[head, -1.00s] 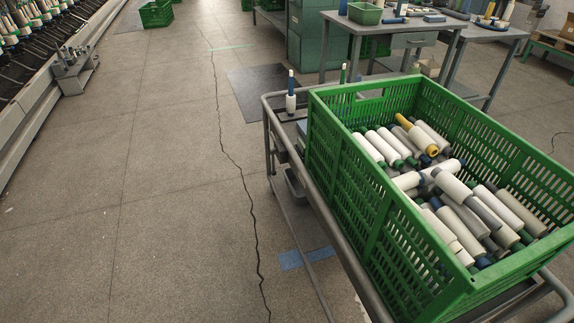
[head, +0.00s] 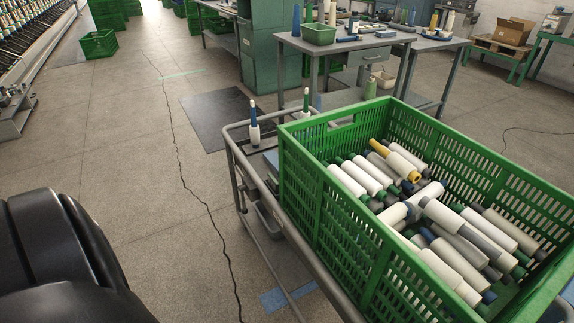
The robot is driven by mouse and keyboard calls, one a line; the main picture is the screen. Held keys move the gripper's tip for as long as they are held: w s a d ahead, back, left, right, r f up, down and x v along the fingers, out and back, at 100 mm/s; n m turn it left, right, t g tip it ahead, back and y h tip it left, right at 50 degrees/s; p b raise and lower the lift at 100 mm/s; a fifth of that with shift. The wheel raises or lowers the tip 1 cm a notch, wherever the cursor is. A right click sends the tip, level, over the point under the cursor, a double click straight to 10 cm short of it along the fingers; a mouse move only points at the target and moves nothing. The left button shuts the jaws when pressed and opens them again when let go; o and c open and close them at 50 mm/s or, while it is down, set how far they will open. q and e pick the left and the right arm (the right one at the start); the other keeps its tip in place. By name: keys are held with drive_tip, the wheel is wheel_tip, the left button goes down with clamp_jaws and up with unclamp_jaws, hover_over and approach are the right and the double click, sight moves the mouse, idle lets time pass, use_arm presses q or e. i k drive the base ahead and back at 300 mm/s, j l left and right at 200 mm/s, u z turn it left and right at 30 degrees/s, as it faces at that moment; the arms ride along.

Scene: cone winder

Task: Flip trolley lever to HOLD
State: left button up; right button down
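The trolley (head: 233,172) has a grey tube frame and stands at the right in the head view. A large green slatted crate (head: 318,209) rides on it, filled with white bobbins that have green, blue, grey and yellow ends. A small grey bin (head: 268,222) hangs low on the trolley's left side. I cannot make out the lever or any HOLD marking. A black rounded part of mine fills the lower left corner. Neither gripper shows.
A workbench (head: 345,46) with a green tray (head: 318,34) stands behind the trolley. A dark mat (head: 212,118) lies on the floor left of it. The winding machine (head: 40,45) runs along the far left. The concrete floor between machine and trolley is mostly clear.

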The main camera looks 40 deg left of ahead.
sight(245, 210)
drive_tip(key=j+z, duration=0.35)
drive_tip(key=j, duration=0.35)
drive_tip(key=j+z, duration=0.4)
drive_tip(key=j, duration=0.3)
drive_tip(key=j+z, duration=0.35)
drive_tip(key=j, duration=0.35)
drive_tip(key=k+j, duration=0.1)
drive_tip(key=j, duration=0.3)
drive_tip(key=k+j, duration=0.1)
drive_tip(key=j, duration=0.35)
drive_tip(key=j+z, duration=0.1)
drive_tip(key=j, duration=0.3)
drive_tip(key=k+j, duration=0.15)
drive_tip(key=j, duration=0.25)
drive_tip(key=k+j, duration=0.15)
drive_tip(key=j, duration=0.25)
drive_tip(key=k+j, duration=0.1)
drive_tip(key=j, duration=0.35)
drive_tip(key=k+j+z, duration=0.1)
drive_tip(key=j, duration=0.3)
drive_tip(key=k+j, duration=0.1)
drive_tip(key=j, duration=0.3)
